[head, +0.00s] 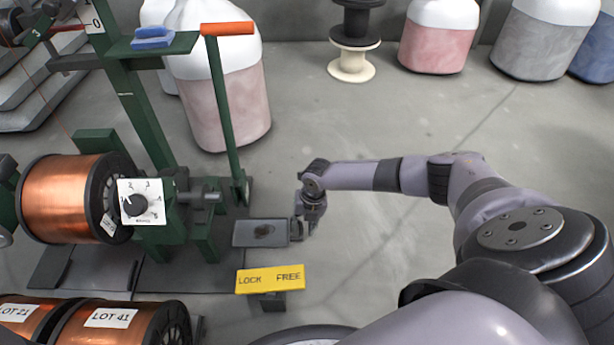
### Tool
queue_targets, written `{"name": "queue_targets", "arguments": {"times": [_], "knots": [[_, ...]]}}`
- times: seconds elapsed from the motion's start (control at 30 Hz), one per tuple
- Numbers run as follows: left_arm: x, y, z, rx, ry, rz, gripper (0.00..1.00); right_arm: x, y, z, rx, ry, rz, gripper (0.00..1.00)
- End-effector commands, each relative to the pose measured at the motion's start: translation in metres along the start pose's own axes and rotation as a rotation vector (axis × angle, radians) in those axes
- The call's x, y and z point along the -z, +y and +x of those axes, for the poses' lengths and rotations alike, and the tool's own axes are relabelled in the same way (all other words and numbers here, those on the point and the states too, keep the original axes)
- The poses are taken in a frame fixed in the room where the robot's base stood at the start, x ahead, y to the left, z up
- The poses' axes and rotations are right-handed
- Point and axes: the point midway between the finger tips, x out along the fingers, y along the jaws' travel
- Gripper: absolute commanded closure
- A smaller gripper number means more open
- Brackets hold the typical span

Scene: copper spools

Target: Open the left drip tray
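A shallow grey tray (246,239) with a dark stain in it juts out to the right of the green machine's base, low near the floor. My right gripper (301,233) points down at the tray's right end, touching it or very close to it. The fingers are small and dark here, so I cannot tell whether they are shut on the tray's edge. No second tray can be made out clearly. My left gripper is not in view.
The green stand carries a copper spool (65,197), a dial (141,202) and an orange-handled lever (224,110). A yellow "LOCK FREE" plate (270,279) is just in front of the tray. Labelled spools (110,327) lie front left.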

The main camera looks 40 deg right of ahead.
Motion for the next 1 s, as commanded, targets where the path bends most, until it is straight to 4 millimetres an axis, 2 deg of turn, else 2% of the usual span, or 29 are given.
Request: {"name": "queue_targets", "arguments": {"times": [0.2, 0.43, 0.6, 1.0], "knots": [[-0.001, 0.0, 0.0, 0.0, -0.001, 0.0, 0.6, -0.001, 0.0, -0.05, -0.001, -0.004, -0.001, 0.69], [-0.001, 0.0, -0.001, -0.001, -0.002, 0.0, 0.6, -0.001, 0.0, -0.087, -0.001, -0.002, 0.0, 0.69], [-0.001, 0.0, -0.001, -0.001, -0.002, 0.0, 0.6, 0.0, 0.0, -0.098, 0.0, -0.001, 0.0, 0.69], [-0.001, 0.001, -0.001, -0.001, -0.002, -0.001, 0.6, 0.0, 0.0, -0.099, 0.0, -0.001, 0.0, 0.69]]}}
